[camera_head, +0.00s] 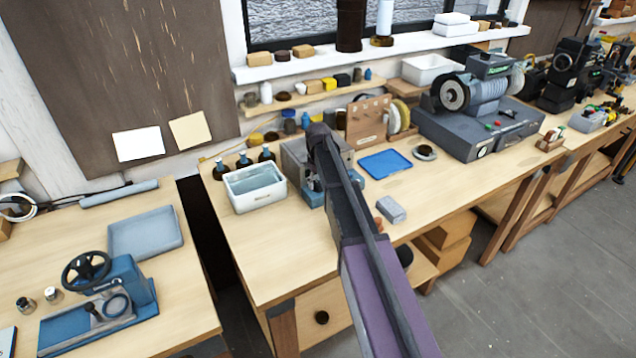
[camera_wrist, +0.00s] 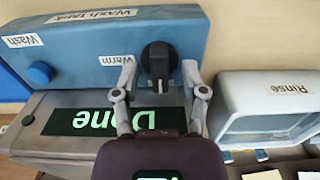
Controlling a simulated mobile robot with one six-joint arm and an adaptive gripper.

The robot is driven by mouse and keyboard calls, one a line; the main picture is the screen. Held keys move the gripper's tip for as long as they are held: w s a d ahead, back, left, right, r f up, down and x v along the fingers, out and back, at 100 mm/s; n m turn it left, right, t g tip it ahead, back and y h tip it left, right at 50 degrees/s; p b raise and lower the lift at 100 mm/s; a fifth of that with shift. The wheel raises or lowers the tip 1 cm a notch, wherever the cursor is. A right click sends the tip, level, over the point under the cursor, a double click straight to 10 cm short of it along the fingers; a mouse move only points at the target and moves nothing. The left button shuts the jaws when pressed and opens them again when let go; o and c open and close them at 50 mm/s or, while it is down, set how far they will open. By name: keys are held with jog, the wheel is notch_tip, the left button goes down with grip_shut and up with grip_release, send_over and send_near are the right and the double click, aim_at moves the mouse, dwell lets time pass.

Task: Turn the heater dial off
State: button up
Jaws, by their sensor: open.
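The heater dial, a black round knob (camera_wrist: 158,58), sits on the blue front panel of the wash tank (camera_wrist: 85,45) in the wrist view, beside a "Warm" label. My gripper (camera_wrist: 159,75) is open, with one finger on each side of the dial's lower part. I cannot tell whether the fingers touch it. A dark display with green "Done" (camera_wrist: 95,121) lies behind the left finger. The lettering appears upside down. In the head view my arm covers much of the grey tank (camera_head: 296,150), and the dial is hidden.
A blue knob (camera_wrist: 40,72) sits by the "Wash" label. The white "Rinse" tub (camera_wrist: 262,85) stands close right of my gripper; in the head view it is the white basin (camera_head: 262,200). A blue tray (camera_head: 385,164) and a grey block (camera_head: 391,210) lie nearby.

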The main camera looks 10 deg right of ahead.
aim_at(318, 183)
jog(key=shift+m, duration=0.4)
jog(key=m, duration=1.2)
jog(key=shift+m, duration=0.4)
jog(key=m, duration=0.4)
notch_tip(318, 183, up, 14)
jog(key=p, duration=1.4)
jog(key=s+f+n+b, duration=0.4)
jog(key=s, duration=0.5)
jog(key=s+f+n+b, duration=0.4)
jog(key=s, duration=0.5)
jog(key=s+f+n+b, duration=0.4)
jog(key=s, duration=0.5)
jog(key=shift+s+f+n, duration=0.1)
jog(key=shift+f+n, duration=0.05)
jog(key=shift+n, duration=0.15)
jog(key=shift+s+a+f+n+b, duration=0.1)
jog(key=shift+s+f+n+b, duration=0.15)
jog(key=shift+s, duration=0.3)
jog(key=shift+s+f+n+b, duration=0.1)
jog(key=shift+s+n+b, duration=0.2)
jog(key=shift+s, duration=0.2)
